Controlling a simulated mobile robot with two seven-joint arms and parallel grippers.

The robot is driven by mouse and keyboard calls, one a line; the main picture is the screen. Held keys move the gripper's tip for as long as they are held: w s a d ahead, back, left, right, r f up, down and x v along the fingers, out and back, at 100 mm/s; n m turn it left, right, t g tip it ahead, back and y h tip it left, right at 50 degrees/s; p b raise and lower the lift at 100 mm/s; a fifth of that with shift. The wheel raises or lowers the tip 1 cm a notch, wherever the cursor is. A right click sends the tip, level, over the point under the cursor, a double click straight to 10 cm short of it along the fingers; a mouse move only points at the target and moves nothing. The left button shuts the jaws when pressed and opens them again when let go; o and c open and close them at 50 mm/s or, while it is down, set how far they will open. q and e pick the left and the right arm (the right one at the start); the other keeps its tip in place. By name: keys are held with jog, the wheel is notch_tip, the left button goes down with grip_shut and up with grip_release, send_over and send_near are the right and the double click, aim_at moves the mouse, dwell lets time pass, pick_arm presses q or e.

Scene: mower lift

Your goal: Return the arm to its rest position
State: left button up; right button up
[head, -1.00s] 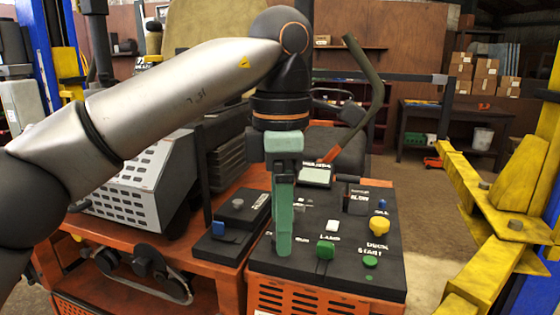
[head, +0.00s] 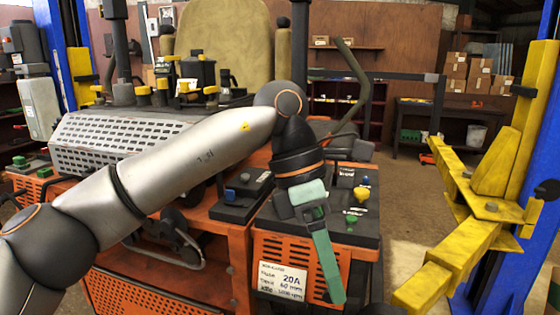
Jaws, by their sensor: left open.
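My left arm comes in from the left across the front of the orange mower. My left gripper (head: 322,255) hangs at its end with green fingers pointing down, in front of the mower's black control panel (head: 368,240). The fingers overlap in this view, and I see nothing between them; the gripper is open. It covers the left part of the panel. A yellow knob (head: 361,195), a blue switch (head: 365,181) and green buttons (head: 351,219) show to its right. My right gripper is out of view.
A yellow lift arm (head: 450,260) and a blue post (head: 525,190) stand at the right. The mower's seat (head: 225,45) and grey perforated cover (head: 100,145) are behind my arm. A bench (head: 440,115) stands far back. Bare floor (head: 405,200) lies between panel and lift.

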pick_arm(q)
jog(key=s+d+f+n+g+h, duration=0.1)
jog(key=s+d+n+g+h, duration=0.2)
jog(key=s+d+g+h, duration=0.5)
jog(key=w+a+f+n+t+h, duration=0.2)
jog(key=w+a+n+t+h, duration=0.2)
jog(key=w+n+t+h, duration=1.1)
jog(key=a+f+n+t+y+p, duration=0.1)
jog(key=a+f+n+t+y, duration=0.75)
jog(key=n, duration=0.45)
jog(key=a+f+n+t+y, duration=0.5)
jog(key=f+n+y, duration=0.4)
jog(key=f+n, duration=0.35)
jog(key=s+a+f+n+g+y, duration=0.3)
jog(key=s+a+f, duration=0.3)
jog(key=s+f, duration=0.4)
jog(key=s+a+f+n+g+y, duration=0.3)
jog(key=s+a+f+n+g, duration=0.2)
jog(key=s+f, duration=0.5)
notch_tip(320, 180, down, 2)
jog(key=a, duration=0.2)
jog(key=shift+a+y, duration=0.3)
jog(key=shift+y, duration=0.05)
